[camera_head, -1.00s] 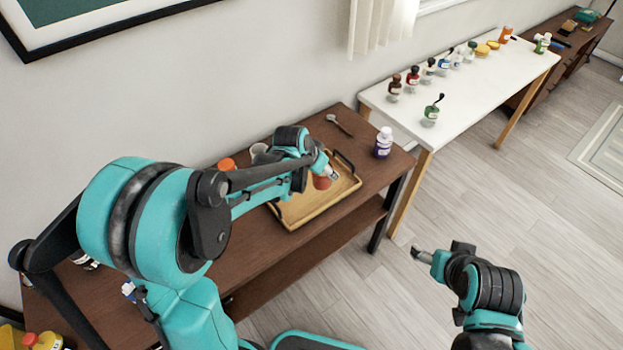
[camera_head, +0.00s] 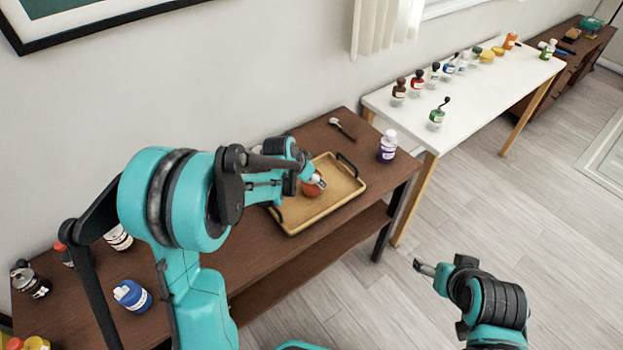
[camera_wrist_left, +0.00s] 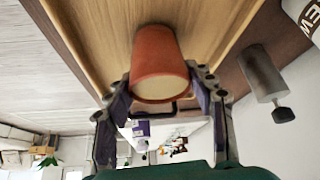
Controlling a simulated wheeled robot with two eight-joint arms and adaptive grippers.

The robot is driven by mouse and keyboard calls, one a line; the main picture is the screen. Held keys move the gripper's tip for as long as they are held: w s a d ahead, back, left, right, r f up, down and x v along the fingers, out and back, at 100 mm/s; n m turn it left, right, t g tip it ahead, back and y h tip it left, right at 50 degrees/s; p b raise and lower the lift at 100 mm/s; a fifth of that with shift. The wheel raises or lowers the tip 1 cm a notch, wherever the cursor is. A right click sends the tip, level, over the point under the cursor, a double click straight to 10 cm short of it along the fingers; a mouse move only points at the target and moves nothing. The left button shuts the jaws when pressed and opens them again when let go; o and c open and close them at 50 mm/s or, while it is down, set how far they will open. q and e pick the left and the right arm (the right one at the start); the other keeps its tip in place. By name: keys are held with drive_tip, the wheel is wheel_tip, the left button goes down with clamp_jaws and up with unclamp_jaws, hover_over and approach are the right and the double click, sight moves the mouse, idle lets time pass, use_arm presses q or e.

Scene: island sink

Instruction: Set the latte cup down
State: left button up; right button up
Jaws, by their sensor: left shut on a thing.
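The latte cup (camera_head: 311,189) is orange-red and sits within the outline of the wooden tray (camera_head: 290,226), left of its middle. My left gripper (camera_head: 318,181) is over the tray with its fingers around the cup. In the left wrist view the cup (camera_wrist_left: 160,55) is between the two fingers of the gripper (camera_wrist_left: 163,84), its pale round end facing the camera. The tray surface (camera_wrist_left: 215,20) is behind it; whether the cup touches it I cannot tell. My right gripper (camera_head: 424,268) is over the floor, away from the tables; its finger gap is too small to read.
The tray is on a brown table with a dark spoon-like utensil (camera_head: 342,128) behind it and a purple-labelled bottle (camera_head: 387,147) to its right. A white table (camera_head: 470,90) holds several small bottles.

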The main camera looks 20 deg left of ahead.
use_arm(q)
drive_tip(key=shift+f, duration=0.25)
drive_tip(key=o, duration=1.3)
drive_tip(key=shift+o, duration=0.2)
drive_tip(key=shift+r, duration=0.1)
drive_tip(key=shift+r, duration=0.35)
drive_tip(key=p+v, duration=0.5)
drive_tip(key=v, duration=0.7)
drive_tip(key=s+d+r+n+y, duration=0.1)
drive_tip(key=s+r+n, duration=0.1)
drive_tip(key=s, duration=0.8)
drive_tip(key=s+d+r+n+t+y, duration=0.1)
drive_tip(key=s+r+n, duration=0.1)
drive_tip(key=s, duration=0.8)
drive_tip(key=shift+r+t, duration=0.3)
